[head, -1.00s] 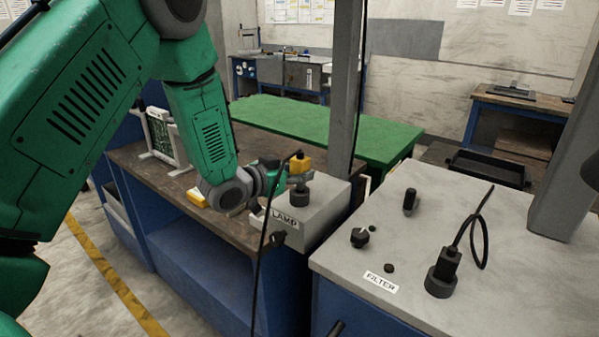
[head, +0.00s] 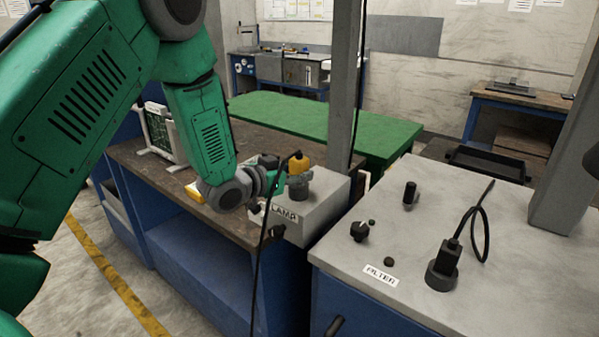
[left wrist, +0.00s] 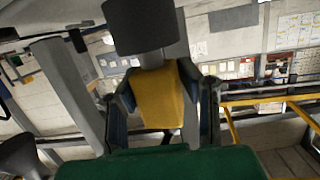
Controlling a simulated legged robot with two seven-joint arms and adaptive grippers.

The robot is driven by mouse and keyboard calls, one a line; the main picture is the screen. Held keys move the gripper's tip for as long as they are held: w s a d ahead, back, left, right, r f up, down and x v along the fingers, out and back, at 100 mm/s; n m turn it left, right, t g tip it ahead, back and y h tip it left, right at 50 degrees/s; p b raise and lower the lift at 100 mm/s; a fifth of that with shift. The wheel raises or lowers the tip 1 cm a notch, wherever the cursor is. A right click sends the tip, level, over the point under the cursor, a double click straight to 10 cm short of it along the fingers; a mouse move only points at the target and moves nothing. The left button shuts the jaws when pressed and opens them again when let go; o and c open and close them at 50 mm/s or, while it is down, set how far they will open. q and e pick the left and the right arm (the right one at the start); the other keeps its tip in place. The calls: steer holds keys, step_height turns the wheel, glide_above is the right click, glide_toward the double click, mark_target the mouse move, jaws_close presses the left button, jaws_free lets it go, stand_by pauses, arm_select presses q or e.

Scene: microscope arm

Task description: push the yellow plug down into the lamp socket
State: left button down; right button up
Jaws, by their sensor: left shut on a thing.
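The yellow plug (head: 299,164) is upright over the dark round lamp socket (head: 299,193) on top of the grey box labelled LAMP (head: 322,205). A black cable runs from the plug's top. My left gripper (head: 284,179) reaches in from the left and is shut on the plug. In the left wrist view the yellow plug (left wrist: 160,98) sits between the two fingers (left wrist: 163,105), with a dark cylinder at its end. Whether the plug's lower end has entered the socket cannot be told. My right gripper is not in view.
A grey FILTER cabinet (head: 400,250) with knobs and a black plug (head: 443,266) stands at the right. A grey post (head: 343,90) rises behind the lamp box. The cable hangs in front of the box.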

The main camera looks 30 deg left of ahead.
arm_select(q)
steer(key=shift+f+b, duration=0.4)
steer(key=shift+f, duration=0.25)
steer(key=c, duration=1)
jaws_free()
steer(key=shift+c, duration=0.2)
steer(key=v, duration=1.2)
steer(key=shift+f, duration=0.1)
